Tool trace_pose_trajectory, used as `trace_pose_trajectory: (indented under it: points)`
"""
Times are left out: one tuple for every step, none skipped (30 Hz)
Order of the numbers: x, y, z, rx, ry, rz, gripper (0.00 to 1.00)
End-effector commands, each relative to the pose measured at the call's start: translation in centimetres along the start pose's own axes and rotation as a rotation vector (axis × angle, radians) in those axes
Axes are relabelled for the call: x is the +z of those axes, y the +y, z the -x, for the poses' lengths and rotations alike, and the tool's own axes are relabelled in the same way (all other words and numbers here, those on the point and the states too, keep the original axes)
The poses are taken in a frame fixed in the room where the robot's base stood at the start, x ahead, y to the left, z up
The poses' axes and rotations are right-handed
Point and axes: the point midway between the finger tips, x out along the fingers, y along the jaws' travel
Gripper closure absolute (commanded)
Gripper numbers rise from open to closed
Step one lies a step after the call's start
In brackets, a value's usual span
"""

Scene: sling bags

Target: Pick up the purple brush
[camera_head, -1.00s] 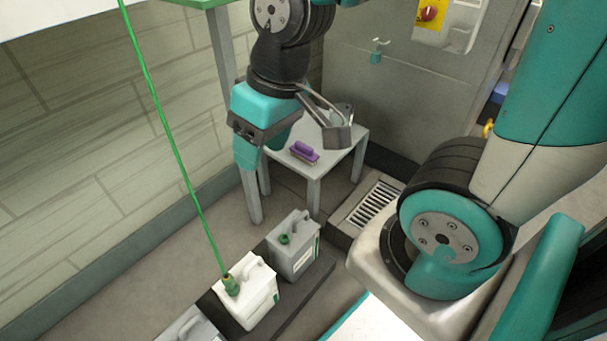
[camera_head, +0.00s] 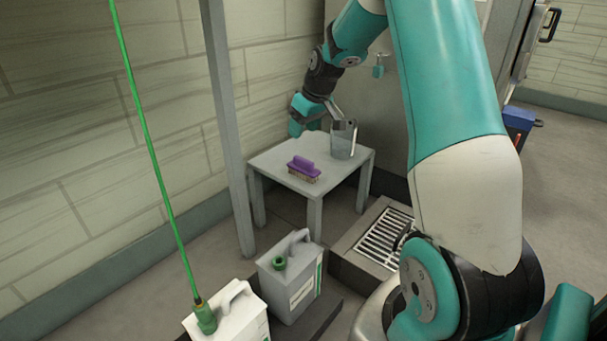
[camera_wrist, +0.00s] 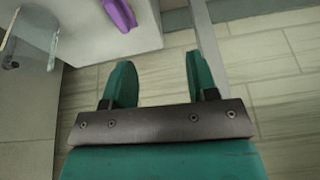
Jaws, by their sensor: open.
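The purple brush (camera_head: 304,167) lies on the small grey table (camera_head: 270,160), bristles down, near its front middle. In the wrist view the brush (camera_wrist: 120,13) shows only in part, cut off by the top edge. My gripper (camera_head: 296,130) is over the back left edge of the table, behind the brush and apart from it. In the wrist view my gripper's two teal fingers (camera_wrist: 161,82) stand wide apart with nothing between them; floor tiles or wall panels show beyond.
A see-through jug (camera_head: 343,140) stands on the table right of the brush, close to my gripper. Canisters (camera_head: 291,280) stand in front, and a floor grate (camera_head: 384,237) lies at the right.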

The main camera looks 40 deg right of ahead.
Motion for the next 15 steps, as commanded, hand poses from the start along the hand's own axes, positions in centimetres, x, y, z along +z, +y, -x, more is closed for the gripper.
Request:
trace_pose_trajectory:
  points:
    - [-0.2,2.8,-0.3,0.005,0.010,0.004,0.47]
    - [-0.2,4.1,-0.4,0.007,0.016,0.012,0.47]
    - [-0.3,5.5,-0.5,0.008,0.023,0.022,0.47]
    - [-0.3,6.4,-0.5,0.011,0.027,0.029,0.47]
    - [-0.3,7.1,-0.6,0.012,0.030,0.034,0.47]
    - [-0.3,7.8,-0.7,0.014,0.034,0.042,0.47]
    - [-0.2,8.2,-0.9,0.014,0.035,0.045,0.47]
    - [-0.2,8.4,-1.2,0.014,0.036,0.047,0.47]
    - [-0.2,8.6,-1.8,0.014,0.037,0.049,0.47]
    - [-0.2,8.6,-2.3,0.014,0.037,0.050,0.47]
    - [-0.2,8.6,-3.0,0.014,0.037,0.051,0.47]
    - [-0.2,8.6,-3.9,0.013,0.037,0.052,0.47]
    - [-0.2,8.6,-4.7,0.013,0.037,0.052,0.47]
    - [-0.2,8.6,-5.4,0.014,0.037,0.052,0.47]
    - [-0.2,8.6,-6.4,0.014,0.036,0.052,0.47]
